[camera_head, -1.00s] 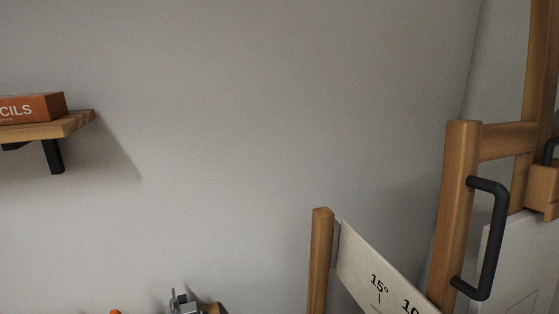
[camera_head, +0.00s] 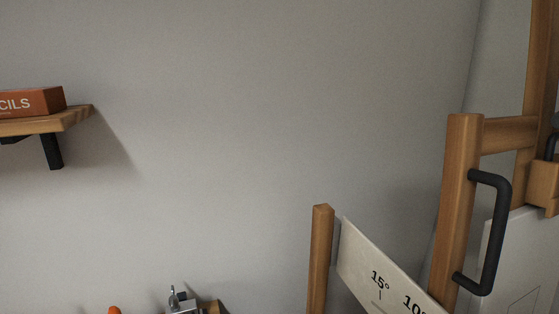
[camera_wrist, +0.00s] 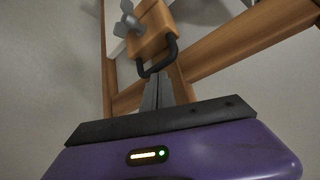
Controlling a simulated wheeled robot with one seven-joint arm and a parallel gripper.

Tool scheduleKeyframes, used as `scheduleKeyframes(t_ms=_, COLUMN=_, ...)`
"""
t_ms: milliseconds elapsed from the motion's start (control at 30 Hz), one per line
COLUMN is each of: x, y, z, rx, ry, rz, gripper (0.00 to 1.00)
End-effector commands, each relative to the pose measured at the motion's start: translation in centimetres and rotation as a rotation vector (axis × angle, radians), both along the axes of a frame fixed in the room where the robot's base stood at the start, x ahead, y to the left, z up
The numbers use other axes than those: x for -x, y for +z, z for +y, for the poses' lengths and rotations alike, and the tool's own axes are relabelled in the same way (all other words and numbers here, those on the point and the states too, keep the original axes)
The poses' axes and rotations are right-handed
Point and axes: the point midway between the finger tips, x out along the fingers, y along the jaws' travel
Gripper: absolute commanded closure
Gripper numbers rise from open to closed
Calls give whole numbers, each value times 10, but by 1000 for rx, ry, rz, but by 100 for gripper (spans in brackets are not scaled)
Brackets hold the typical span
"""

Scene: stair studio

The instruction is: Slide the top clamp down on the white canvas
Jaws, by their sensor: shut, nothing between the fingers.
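The top clamp is a wooden block (camera_head: 545,186) at the right edge of the head view, just above the white canvas (camera_head: 514,245). The picture's edge cuts both off. In the wrist view the clamp (camera_wrist: 148,42) shows a black loop handle (camera_wrist: 158,69) and a grey wing knob (camera_wrist: 130,19). My gripper (camera_wrist: 160,76) is shut and empty, its fingertips close by the loop handle. I cannot tell whether they touch it. My gripper is outside the head view.
The wooden easel frame (camera_head: 460,190) with a black side handle (camera_head: 503,225) stands at right. An angle-marked plate (camera_head: 375,265) slants beside a lower post (camera_head: 320,255). A shelf (camera_head: 75,116) with a pencil box (camera_head: 35,101) hangs at left. Wall between is clear.

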Motion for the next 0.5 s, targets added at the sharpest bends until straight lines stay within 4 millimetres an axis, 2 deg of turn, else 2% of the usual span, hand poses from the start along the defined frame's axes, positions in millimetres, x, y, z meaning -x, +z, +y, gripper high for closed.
scheduleKeyframes(t_ms=333, x=0, y=-8, z=0, rx=-1, ry=1, rz=2, gripper=100)
scheduleKeyframes(t_ms=500, x=0, y=-4, z=0, rx=-1, ry=1, rz=2, gripper=100)
